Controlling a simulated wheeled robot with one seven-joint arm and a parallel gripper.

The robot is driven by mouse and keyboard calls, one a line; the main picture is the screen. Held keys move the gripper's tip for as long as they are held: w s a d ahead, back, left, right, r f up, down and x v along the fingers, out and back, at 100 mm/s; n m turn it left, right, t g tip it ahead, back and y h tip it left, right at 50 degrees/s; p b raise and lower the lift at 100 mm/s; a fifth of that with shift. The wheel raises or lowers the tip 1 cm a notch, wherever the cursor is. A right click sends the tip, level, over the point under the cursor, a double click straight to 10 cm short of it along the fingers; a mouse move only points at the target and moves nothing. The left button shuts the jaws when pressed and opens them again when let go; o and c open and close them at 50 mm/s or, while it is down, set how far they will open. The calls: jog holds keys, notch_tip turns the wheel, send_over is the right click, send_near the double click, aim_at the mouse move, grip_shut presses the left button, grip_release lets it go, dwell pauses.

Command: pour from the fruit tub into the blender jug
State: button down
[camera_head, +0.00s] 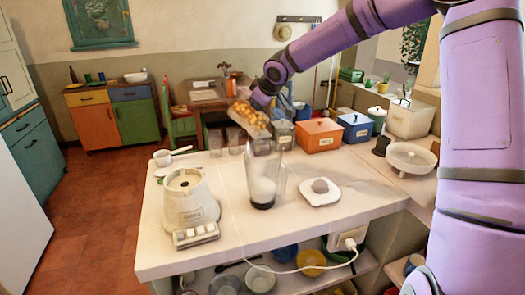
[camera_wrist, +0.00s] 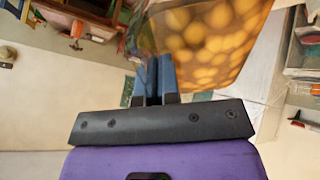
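The fruit tub (camera_head: 249,117) is a clear container full of yellow-orange pieces. It is in the air, tilted, above and beyond the blender jug. It also fills the upper part of the wrist view (camera_wrist: 205,40). My gripper (camera_head: 260,100) is shut on the tub's wall; its blue fingers (camera_wrist: 156,75) lie close together there in the wrist view. The blender jug (camera_head: 265,180) is clear with a dark foot and stands upright on the counter, with something whitish low inside. No fruit is seen falling.
The white blender base (camera_head: 190,205) stands left of the jug. A small white scale (camera_head: 320,192) with a round grey item is to its right. Several glasses (camera_head: 235,140) stand behind. Orange (camera_head: 318,136) and blue (camera_head: 355,128) boxes stand at the back right. A white cable (camera_head: 300,268) hangs in front.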

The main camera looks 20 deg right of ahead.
jog(key=shift+s+r+t, duration=0.1)
jog(key=shift+r+t, duration=0.15)
jog(key=shift+t, duration=0.15)
jog(key=shift+s+t, duration=0.25)
jog(key=shift+t, duration=0.05)
jog(key=shift+s+a+f, duration=0.1)
jog(key=shift+a+f, duration=0.05)
jog(key=shift+f, duration=0.1)
jog(key=shift+t, duration=0.3)
jog(key=shift+s+d+r+t+y+b, duration=0.3)
jog(key=shift+s+r+t, duration=0.35)
jog(key=shift+t, duration=0.3)
jog(key=shift+s+d+r+t+y+b, duration=0.25)
jog(key=shift+s+r+t, duration=0.35)
jog(key=shift+t, duration=0.35)
dwell(0.5)
jog(key=shift+s+f+t+y+b, duration=0.25)
jog(key=shift+s+f+t+b, duration=0.15)
jog(key=shift+s+t+b, duration=0.35)
dwell(1.3)
jog(key=shift+s+d+r+t+b, duration=0.15)
jog(key=shift+s+r+t+b, duration=0.05)
jog(key=shift+s+t+b, duration=0.4)
dwell(1.7)
